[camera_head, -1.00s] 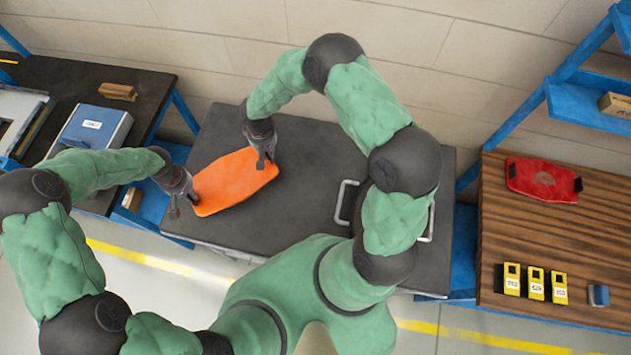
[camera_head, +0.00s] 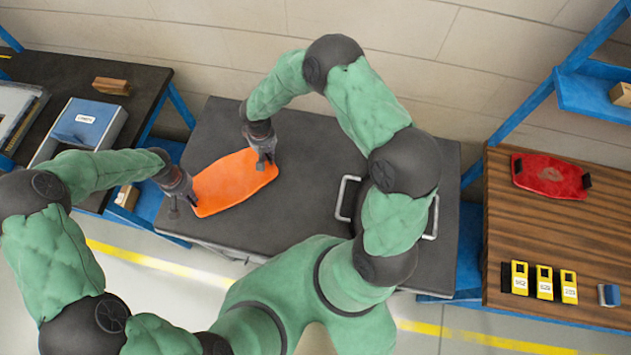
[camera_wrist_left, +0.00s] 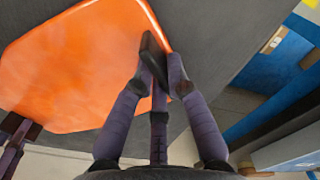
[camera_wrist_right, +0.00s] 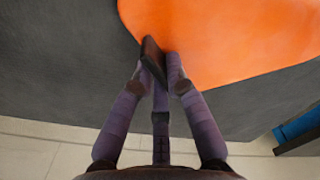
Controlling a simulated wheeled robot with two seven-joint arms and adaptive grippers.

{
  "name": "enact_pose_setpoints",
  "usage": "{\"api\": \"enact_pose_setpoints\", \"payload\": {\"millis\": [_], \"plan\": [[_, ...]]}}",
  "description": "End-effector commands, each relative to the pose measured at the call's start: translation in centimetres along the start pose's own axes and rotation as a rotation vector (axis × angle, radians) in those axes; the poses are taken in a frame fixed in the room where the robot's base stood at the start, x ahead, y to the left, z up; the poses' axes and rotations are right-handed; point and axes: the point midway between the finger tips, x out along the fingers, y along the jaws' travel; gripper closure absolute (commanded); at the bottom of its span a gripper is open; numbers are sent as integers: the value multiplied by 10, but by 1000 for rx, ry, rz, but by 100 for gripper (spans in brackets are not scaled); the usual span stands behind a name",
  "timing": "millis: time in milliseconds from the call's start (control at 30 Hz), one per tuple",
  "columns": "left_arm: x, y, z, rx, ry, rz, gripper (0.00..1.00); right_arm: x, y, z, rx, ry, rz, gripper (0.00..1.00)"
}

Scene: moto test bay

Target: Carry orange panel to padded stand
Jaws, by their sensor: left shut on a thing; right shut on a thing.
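The orange panel (camera_head: 232,183) lies flat over the left part of a dark-topped stand (camera_head: 320,160) with metal handles. I cannot tell whether the panel touches the top or hangs just above it, or whether this is the padded stand. My left gripper (camera_head: 185,196) is shut on the panel's left end; the left wrist view shows its fingers (camera_wrist_left: 160,68) on the edge of the panel (camera_wrist_left: 85,65). My right gripper (camera_head: 263,162) is shut on the panel's far right end; the right wrist view shows its fingers (camera_wrist_right: 160,65) on the panel's edge (camera_wrist_right: 230,40).
A left bench holds a blue box (camera_head: 85,122) and a brown block (camera_head: 111,86). A right wooden bench (camera_head: 500,225) holds a red panel (camera_head: 550,176) and yellow devices (camera_head: 543,282). My right arm hides part of the stand, whose middle looks clear. A wall stands behind.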

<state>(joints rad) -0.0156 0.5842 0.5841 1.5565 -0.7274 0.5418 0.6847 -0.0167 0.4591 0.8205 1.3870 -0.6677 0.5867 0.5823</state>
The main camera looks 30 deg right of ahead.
Motion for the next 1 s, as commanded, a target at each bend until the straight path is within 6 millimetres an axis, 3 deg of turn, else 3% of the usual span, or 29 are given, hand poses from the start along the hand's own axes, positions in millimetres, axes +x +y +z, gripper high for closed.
{"api": "enact_pose_setpoints", "payload": {"millis": [67, 100, 167, 467, 633, 1000], "plan": [[5, 0, 0, 0, 1, 0, 100, 5, 0, 0, 0, 0, 0, 100], [4, 0, 0, 0, 0, 0, 76, 4, 0, 0, 0, 0, 0, 76], [3, 0, 0, 0, 0, 0, 61, 3, 0, 0, 0, 0, 0, 61], [3, 0, 0, 0, 0, 0, 61, 3, 0, 0, 0, 0, 0, 61], [-7, 0, -1, -1, 2, -1, 61, 3, 0, 0, 0, 0, 0, 61], [-76, 0, -1, 0, 4, 0, 61, 3, 0, 0, 0, 0, 0, 61]]}}
